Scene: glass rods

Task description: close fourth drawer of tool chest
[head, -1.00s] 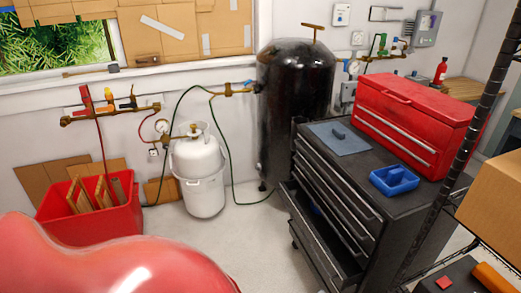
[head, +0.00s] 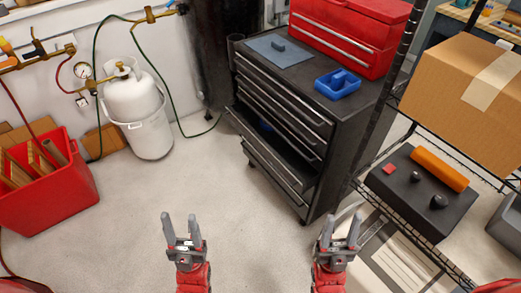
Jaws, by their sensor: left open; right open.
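The black tool chest (head: 335,178) stands right of the middle, its drawer fronts facing left and toward me. One lower drawer (head: 262,148) is pulled out, and a bit of something blue shows inside it. The drawers above it look shut. My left gripper (head: 181,226) is open and empty over the floor, at the bottom left of the middle. My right gripper (head: 341,228) is open and empty near the bottom, in front of the chest's lower corner in the picture. Neither gripper appears to touch the chest.
A red toolbox (head: 345,40), a blue tray (head: 338,84) and a grey-blue mat (head: 280,51) are on the chest. A wire shelf with a cardboard box (head: 465,98) stands close on the right. A white gas tank (head: 138,110) and red bin (head: 50,195) are left. Floor between is clear.

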